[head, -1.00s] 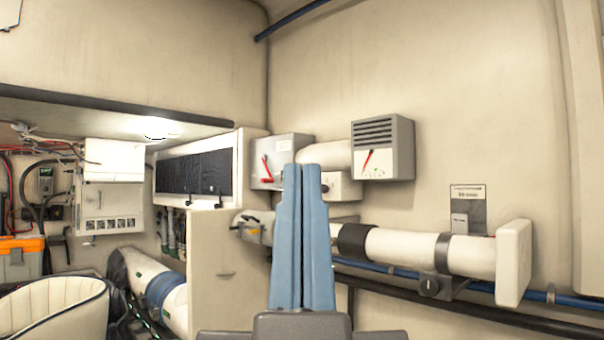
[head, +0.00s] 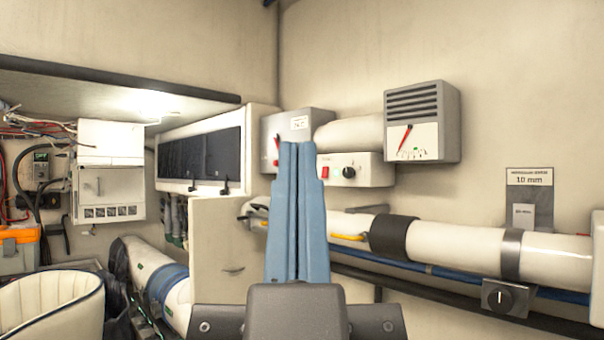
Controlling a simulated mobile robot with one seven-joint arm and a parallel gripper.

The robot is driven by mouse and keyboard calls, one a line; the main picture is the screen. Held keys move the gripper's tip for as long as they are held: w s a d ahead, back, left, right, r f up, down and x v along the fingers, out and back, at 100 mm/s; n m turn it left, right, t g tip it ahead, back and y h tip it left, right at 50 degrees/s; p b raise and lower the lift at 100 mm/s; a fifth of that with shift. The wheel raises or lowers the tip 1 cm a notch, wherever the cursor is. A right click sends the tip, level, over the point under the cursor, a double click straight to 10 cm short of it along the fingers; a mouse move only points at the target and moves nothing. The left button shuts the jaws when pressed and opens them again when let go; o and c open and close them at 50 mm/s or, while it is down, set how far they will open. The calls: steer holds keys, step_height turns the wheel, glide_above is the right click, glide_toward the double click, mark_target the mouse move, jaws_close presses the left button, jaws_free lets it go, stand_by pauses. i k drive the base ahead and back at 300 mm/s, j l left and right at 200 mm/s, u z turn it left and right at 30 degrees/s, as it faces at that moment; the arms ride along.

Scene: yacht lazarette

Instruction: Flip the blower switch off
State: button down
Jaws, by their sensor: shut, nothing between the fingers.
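My gripper (head: 298,150) is in the middle of the head view, with its blue fingers upright and shut, nothing between them. Just right of the fingertips is a white control box (head: 368,172) on the wall. It carries a small red rocker switch (head: 325,173) and a black round knob (head: 349,172). No readable label shows which switch is the blower's, and I cannot tell the rocker's position. The fingers overlap the box's left end in the picture; contact cannot be told. A grey box (head: 296,124) with a red lever (head: 277,150) is partly hidden behind the fingertips.
A grey vented gauge box (head: 421,122) with a red needle is at right. A large white pipe (head: 450,245) with a black sleeve runs below. A white cabinet (head: 222,240) stands left of the gripper. A cream seat (head: 50,305) is at lower left.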

mark_target(326, 169)
steer(key=i+j+u, duration=0.1)
steer(key=i, duration=0.65)
steer(key=i+j, duration=0.15)
steer(key=i, duration=0.6)
steer(key=u, duration=0.05)
